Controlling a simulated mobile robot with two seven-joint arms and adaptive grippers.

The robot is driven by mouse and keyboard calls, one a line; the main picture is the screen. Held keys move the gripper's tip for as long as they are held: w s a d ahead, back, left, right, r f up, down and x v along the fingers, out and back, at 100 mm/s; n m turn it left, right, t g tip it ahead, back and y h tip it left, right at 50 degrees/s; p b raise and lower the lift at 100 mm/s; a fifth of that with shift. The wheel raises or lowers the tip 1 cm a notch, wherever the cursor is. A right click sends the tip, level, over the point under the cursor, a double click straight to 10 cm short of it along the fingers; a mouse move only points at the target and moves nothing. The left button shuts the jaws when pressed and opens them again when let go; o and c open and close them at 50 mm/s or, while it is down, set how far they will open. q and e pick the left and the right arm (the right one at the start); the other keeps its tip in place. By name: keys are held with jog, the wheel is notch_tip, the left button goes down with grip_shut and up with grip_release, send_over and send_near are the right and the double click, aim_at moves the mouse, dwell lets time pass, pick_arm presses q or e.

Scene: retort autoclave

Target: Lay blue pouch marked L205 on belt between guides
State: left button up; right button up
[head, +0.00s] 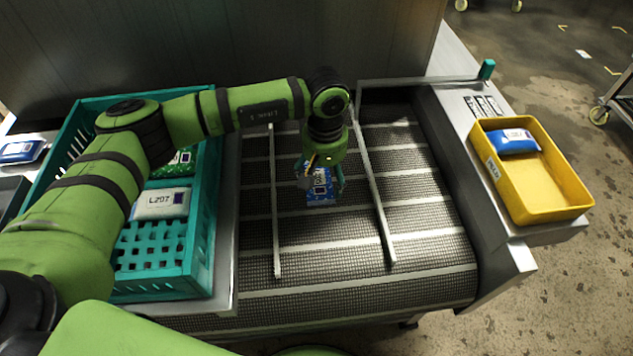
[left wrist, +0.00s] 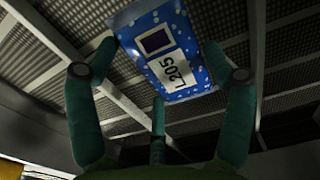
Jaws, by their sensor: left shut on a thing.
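The blue pouch (head: 320,193) has white specks and a white label; in the left wrist view the pouch (left wrist: 199,82) reads L205. My left gripper (head: 322,182) is shut on it, with teal fingers around its sides. The pouch is over the mesh belt (head: 420,215), between the left guide (head: 275,205) and the right guide (head: 373,190). I cannot tell whether the pouch touches the belt. The left wrist view shows the left gripper (left wrist: 158,75) with its fingers at the pouch's edges. My right gripper is not in view.
A teal crate (head: 200,265) at left holds a white pouch marked L207 (head: 160,204) and a green pouch (head: 180,161). A yellow bin (head: 550,212) at right holds a blue pouch (head: 513,141). Another pouch (head: 22,151) lies at far left. The belt's front is clear.

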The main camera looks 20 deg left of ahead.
aim_at(316, 186)
pick_arm(q)
jog(key=shift+w+a+f, duration=0.15)
jog(key=shift+a+f, duration=0.4)
jog(key=shift+a, duration=0.3)
jog(key=shift+a+f, duration=0.1)
jog(key=shift+f, duration=0.1)
notch_tip(316, 186, down, 3)
jog(key=shift+f+p, duration=0.15)
jog(key=shift+p, duration=0.35)
jog(key=shift+f, duration=0.2)
jog(key=shift+f+b, duration=0.2)
jog(key=shift+b, duration=0.1)
jog(key=o, duration=1.1)
